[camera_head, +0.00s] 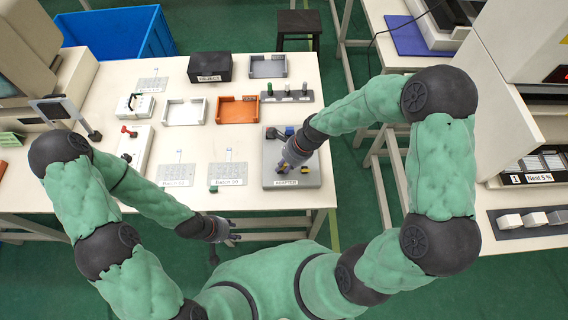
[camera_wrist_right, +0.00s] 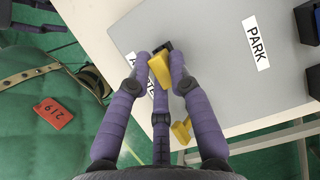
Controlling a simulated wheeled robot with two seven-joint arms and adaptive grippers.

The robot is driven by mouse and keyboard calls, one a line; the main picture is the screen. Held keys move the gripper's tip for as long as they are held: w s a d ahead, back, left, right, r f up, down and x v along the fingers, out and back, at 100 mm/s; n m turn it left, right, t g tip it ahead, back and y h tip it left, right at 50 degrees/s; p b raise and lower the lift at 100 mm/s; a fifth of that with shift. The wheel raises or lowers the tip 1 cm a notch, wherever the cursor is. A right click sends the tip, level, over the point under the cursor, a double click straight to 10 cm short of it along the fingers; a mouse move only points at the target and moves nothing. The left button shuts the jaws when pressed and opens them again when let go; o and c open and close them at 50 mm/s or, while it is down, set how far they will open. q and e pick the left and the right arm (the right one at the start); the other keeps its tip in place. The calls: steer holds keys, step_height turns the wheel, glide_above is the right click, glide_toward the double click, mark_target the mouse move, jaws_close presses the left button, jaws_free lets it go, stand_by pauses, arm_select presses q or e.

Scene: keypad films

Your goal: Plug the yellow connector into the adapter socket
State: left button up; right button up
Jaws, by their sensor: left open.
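The yellow connector (camera_wrist_right: 160,71) is between the purple fingertips of my right gripper (camera_wrist_right: 160,66) in the right wrist view. The fingers look closed around it, and a small black part touches its far end. In the head view my right gripper (camera_head: 289,161) is over the grey adapter plate (camera_head: 311,177), which also shows in the wrist view (camera_wrist_right: 215,65). The adapter socket cannot be made out clearly; the gripper covers part of the plate and its label. My left gripper (camera_head: 229,232) is open and empty, in front of the table's near edge.
A "PARK" label (camera_wrist_right: 256,43) lies on the plate, with dark blocks (camera_wrist_right: 309,22) beside it. A rack with upright pegs (camera_head: 287,96), an orange tray (camera_head: 237,110) and a black box (camera_head: 210,66) stand further back. Flat keypad films (camera_head: 228,173) lie left of the plate.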

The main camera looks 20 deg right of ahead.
steer(key=o, duration=0.5)
steer(key=v, duration=1.2)
stand_by(0.3)
